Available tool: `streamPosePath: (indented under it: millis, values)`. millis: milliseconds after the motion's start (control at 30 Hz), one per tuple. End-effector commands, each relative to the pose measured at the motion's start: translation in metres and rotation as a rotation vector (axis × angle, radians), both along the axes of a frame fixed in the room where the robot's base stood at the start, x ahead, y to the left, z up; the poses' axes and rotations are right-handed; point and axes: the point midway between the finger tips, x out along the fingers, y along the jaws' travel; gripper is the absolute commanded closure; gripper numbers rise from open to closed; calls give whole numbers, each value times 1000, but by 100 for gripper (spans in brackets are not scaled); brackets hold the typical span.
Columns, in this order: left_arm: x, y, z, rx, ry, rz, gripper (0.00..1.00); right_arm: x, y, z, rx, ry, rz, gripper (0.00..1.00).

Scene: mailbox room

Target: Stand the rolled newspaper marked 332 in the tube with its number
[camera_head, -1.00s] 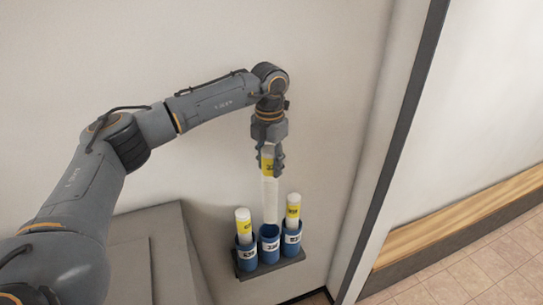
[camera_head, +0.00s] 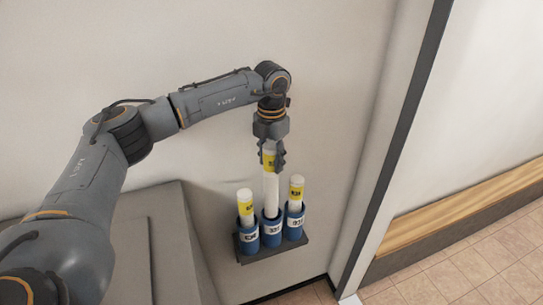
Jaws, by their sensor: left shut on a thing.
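My left gripper (camera_head: 270,158) is shut on a white rolled newspaper (camera_head: 271,190) with a yellow band near its top. The roll hangs upright below the fingers, and the number on its band is too small to read surely. Its lower end is at the mouth of the middle blue tube (camera_head: 271,236) and appears to be just inside it. That tube's white label begins with 33; the last digit is unclear. The fingers are well above the tube rim. My right gripper is not in view.
The left tube (camera_head: 248,245) and right tube (camera_head: 294,228) each hold a yellow-banded roll, close beside the middle tube. All stand on a dark shelf (camera_head: 276,253) at the wall. A grey box-like surface (camera_head: 160,225) lies to the left. A wooden ledge (camera_head: 450,222) is at the right.

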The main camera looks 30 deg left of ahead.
Motion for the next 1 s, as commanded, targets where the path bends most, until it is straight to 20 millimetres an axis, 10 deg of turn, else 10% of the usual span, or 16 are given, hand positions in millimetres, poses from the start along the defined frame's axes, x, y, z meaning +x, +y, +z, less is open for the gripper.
streamPosePath:
  millis: [1000]
  values:
    - [0, -1, -83, -1, -1, -1, 100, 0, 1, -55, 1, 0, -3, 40]
